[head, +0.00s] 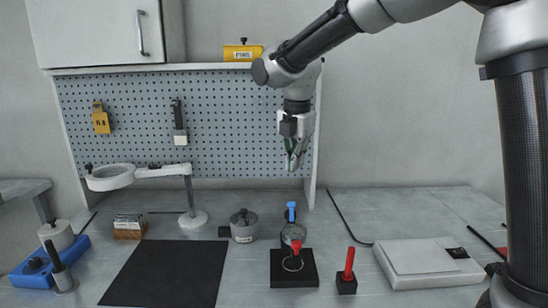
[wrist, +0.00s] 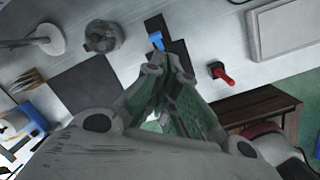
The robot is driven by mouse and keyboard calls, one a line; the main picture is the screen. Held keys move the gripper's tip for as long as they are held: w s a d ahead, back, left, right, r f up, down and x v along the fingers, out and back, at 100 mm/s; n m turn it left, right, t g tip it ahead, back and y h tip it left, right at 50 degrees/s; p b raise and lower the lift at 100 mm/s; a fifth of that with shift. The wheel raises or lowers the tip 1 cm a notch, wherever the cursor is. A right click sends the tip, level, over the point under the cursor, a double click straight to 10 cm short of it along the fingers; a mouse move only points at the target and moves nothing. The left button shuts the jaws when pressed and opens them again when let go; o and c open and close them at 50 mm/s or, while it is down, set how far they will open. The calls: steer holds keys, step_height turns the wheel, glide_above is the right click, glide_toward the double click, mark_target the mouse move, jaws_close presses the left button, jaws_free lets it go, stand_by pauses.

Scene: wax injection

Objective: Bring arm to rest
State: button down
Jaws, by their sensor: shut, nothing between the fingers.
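My gripper (head: 292,165) hangs above the bench, in front of the right part of the pegboard, pointing down. Its fingers are shut with nothing between them. In the wrist view my gripper (wrist: 160,72) fills the middle, its fingertips converging. My arm reaches in from the upper right. The bench (head: 345,215) lies below, and the gripper is well clear of it.
A black mat (head: 165,272) lies at front left. A grey pot (head: 244,225), a black block with a red-topped part (head: 296,245), a red-handled tool (head: 349,264) and a flat pale device (head: 430,262) stand on the bench. A ring lamp (head: 110,177) stands left.

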steer(key=s+d+m+t, duration=0.2)
steer(key=s+d+m, duration=2.4)
steer(key=d+m, duration=0.2)
steer(key=shift+s+d+r+t, duration=0.15)
steer(key=shift+d+r+t, duration=0.15)
steer(key=shift+d, duration=0.6)
